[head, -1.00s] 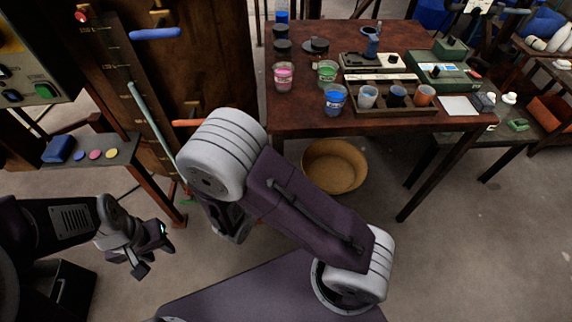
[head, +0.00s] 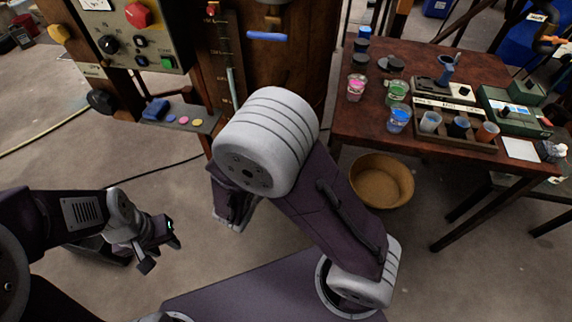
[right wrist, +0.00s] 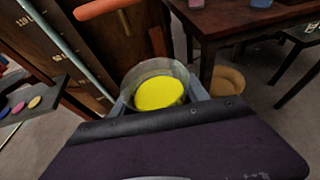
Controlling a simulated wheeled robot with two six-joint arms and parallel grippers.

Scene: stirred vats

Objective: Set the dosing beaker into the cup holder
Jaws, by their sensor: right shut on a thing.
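A clear beaker with bright yellow contents (right wrist: 160,93), which looks like the dosing beaker, is between the fingers of my right gripper (right wrist: 157,100) in the right wrist view. The gripper is shut on it, and its open top faces the camera. In the head view my right arm hides the beaker and the fingers. My left gripper (head: 163,256) is at the lower left of the head view, empty, with its fingers apart. I cannot tell which thing is the cup holder. A wooden tray (head: 455,143) on the table holds several cups.
A brown table (head: 350,125) at the right carries the tray, cups and instruments. A tan basin (head: 382,181) stands on the floor beside it. A wooden panel with a scale and a blue handle (head: 267,36) stands ahead. A small shelf (head: 208,120) juts out at the left.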

